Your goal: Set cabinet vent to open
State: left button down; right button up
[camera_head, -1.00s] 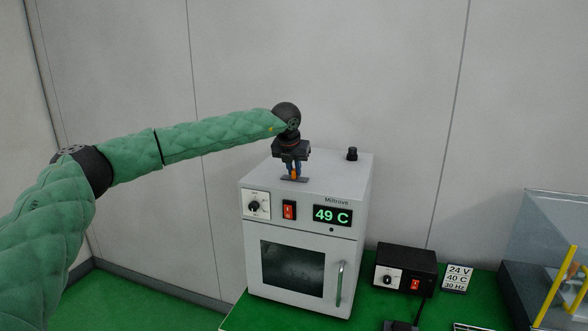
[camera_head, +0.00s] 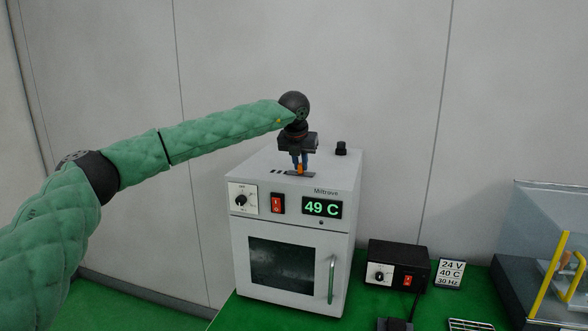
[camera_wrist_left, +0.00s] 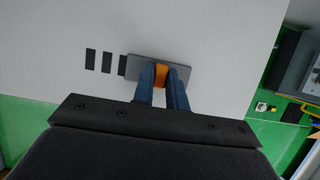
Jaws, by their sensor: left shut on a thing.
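The white cabinet (camera_head: 292,222) stands on the green bench, its door shut and its display reading 49 C. On its top is the vent: dark slots (camera_head: 277,171) beside a flat grey slider plate (camera_head: 302,174) with an orange tab (camera_head: 299,169). In the left wrist view, slots (camera_wrist_left: 91,60) show uncovered to the left of the plate (camera_wrist_left: 135,66), and one more lies at its left edge. My left gripper (camera_head: 299,167) points down, its blue fingers shut on the orange tab (camera_wrist_left: 161,76). My right gripper is out of view.
A black knob (camera_head: 341,148) stands at the back right of the cabinet top. A black box (camera_head: 397,265) with a dial and red switch, a sign (camera_head: 449,274) and a clear enclosure (camera_head: 545,235) stand to the right.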

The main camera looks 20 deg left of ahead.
pick_arm(q)
jog(key=shift+d, duration=0.15)
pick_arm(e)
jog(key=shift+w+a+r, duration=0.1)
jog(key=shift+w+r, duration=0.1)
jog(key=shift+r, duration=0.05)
pick_arm(q)
jog(key=c, duration=1.5)
grip_release()
jog(key=shift+d, duration=0.1)
jog(key=shift+o, duration=0.5)
jog(key=shift+d, duration=0.1)
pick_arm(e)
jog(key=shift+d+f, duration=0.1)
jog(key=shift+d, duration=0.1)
pick_arm(q)
jog(key=shift+r, duration=0.1)
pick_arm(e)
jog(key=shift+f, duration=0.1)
